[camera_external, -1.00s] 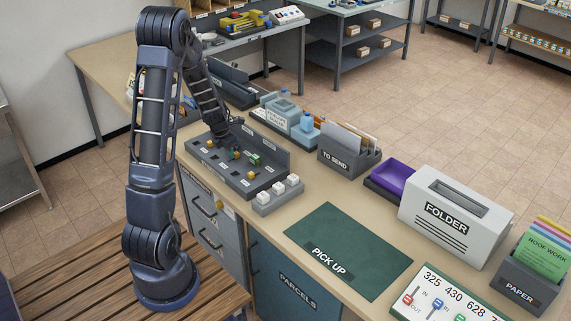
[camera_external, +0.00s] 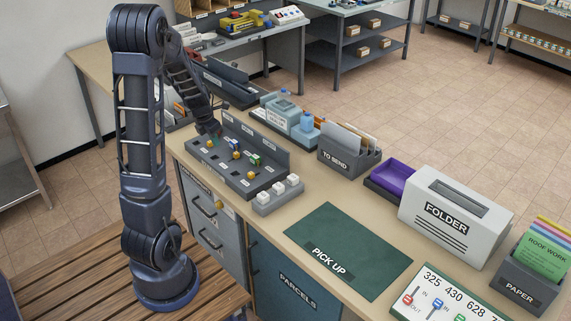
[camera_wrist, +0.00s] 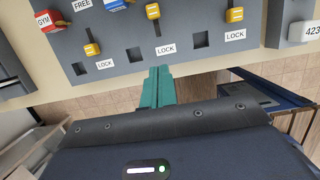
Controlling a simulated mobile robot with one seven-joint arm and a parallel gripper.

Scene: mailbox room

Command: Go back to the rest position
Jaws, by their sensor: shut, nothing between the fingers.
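My gripper (camera_external: 214,138) is over the left end of a grey slotted tray (camera_external: 226,176) on the bench, with the arm bent down from its raised elbow. In the wrist view my teal fingers (camera_wrist: 158,72) are together and empty, pointing at the tray's edge (camera_wrist: 115,66). Small yellow-headed pieces stand in slots, one by a LOCK label (camera_wrist: 166,49) and another yellow piece (camera_wrist: 234,15) to its right. Whether the fingers touch the tray cannot be told.
The TO SEND box (camera_external: 345,163), purple tray (camera_external: 391,178) and white FOLDER box (camera_external: 446,227) stand to the right. The green PICK UP mat (camera_external: 350,250) is bare.

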